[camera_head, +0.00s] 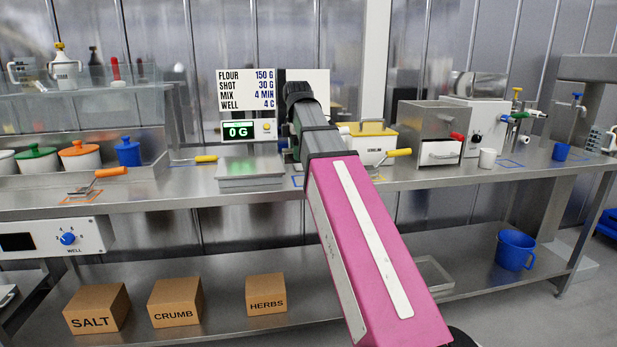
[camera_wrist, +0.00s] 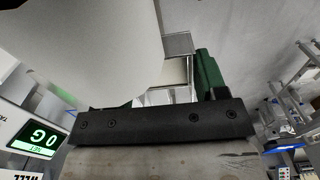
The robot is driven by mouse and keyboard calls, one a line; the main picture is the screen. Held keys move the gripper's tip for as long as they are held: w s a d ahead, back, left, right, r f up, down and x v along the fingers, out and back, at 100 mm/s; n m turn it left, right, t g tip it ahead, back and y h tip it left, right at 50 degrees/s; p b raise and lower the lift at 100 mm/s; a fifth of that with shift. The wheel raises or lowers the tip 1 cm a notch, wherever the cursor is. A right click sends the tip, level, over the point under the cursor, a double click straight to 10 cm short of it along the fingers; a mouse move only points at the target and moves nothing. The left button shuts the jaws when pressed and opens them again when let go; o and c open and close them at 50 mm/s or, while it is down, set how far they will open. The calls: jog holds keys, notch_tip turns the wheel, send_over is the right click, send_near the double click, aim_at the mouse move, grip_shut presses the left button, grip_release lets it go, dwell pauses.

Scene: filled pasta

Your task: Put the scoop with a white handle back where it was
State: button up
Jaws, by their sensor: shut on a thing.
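My gripper (camera_wrist: 165,92) shows in the wrist view as a dark bolted bar with a green finger beside it. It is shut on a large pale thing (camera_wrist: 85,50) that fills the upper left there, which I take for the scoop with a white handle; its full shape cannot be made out. In the head view my own arm hides the gripper and most of what it holds, above the counter just right of the scale (camera_head: 250,172). A blue outline (camera_head: 297,182) is partly visible on the counter below my arm.
An orange-handled scoop (camera_head: 110,173) lies at the left and yellow-handled tools (camera_head: 205,159) (camera_head: 398,153) lie either side of my arm. The front counter strip is mostly clear.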

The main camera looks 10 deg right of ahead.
jog(key=w+d+f, duration=0.2)
jog(key=w, duration=0.1)
jog(key=w+d+f, duration=0.2)
jog(key=w, duration=0.1)
jog(key=w+d+f, duration=0.2)
jog(key=w, duration=0.1)
jog(key=shift+w+f, duration=0.1)
jog(key=shift+f, duration=2.25)
jog(key=o, duration=0.5)
jog(key=shift+f, duration=0.15)
jog(key=o, duration=0.4)
jog(key=shift+o, duration=0.2)
notch_tip(320, 180, up, 12)
jog(key=shift+r, duration=0.2)
